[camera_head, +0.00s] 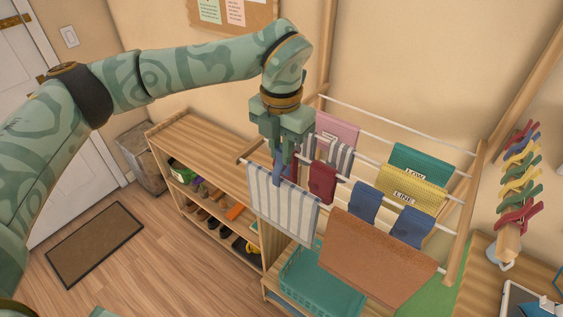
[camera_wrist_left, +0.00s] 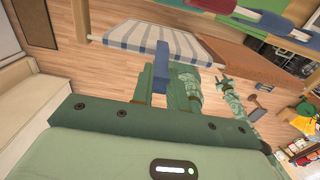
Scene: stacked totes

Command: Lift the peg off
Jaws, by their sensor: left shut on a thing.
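A blue peg (camera_head: 278,172) sits at the top edge of a white and grey-blue striped cloth (camera_head: 283,203), which hangs over the front rod of the drying rack. My left gripper (camera_head: 284,153) reaches down from above and is shut on this peg. In the left wrist view the peg (camera_wrist_left: 161,62) stands between the jaws, its far end against the striped cloth (camera_wrist_left: 165,40). I cannot tell whether the peg still grips the cloth. A green patterned arm of mine shows beyond the jaws in the wrist view; its gripper is too small to read.
Other cloths hang close by, including a brown one (camera_head: 375,258), a yellow one (camera_head: 410,189) and a dark red one (camera_head: 322,183). Coloured pegs sit on a wooden stand (camera_head: 508,243) at the right. A teal basket (camera_head: 315,285) lies below. Open space is above the rack.

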